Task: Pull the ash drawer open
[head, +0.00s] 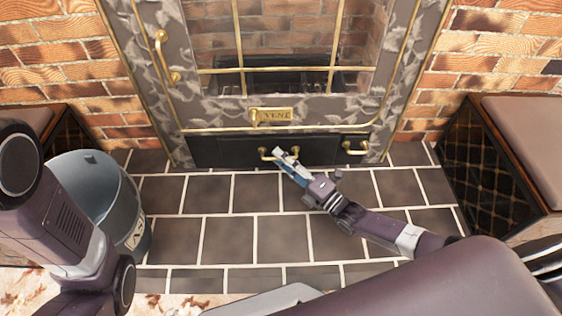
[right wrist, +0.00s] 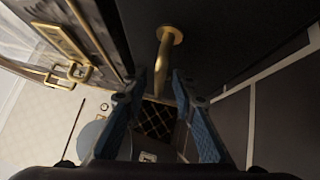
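The ash drawer (head: 222,151) is the black panel low on the stove front, above the tiled floor. It looks flush with the front. A brass handle (head: 265,154) sits near its middle and another brass handle (head: 355,149) at its right end. My right gripper (head: 285,156) is at the middle handle. In the right wrist view the blue fingers (right wrist: 158,88) stand apart, with a brass handle (right wrist: 164,55) reaching between their tips. I cannot tell whether either finger touches it. My left arm shows at the left, but its gripper is not in view.
A grey metal bucket (head: 88,190) stands on the floor at the left, close to my left arm. A cushioned bench (head: 520,140) stands at the right. Above the drawer are a brass VENT plate (head: 277,115) and the glass door. The tiles (head: 228,240) before the drawer are clear.

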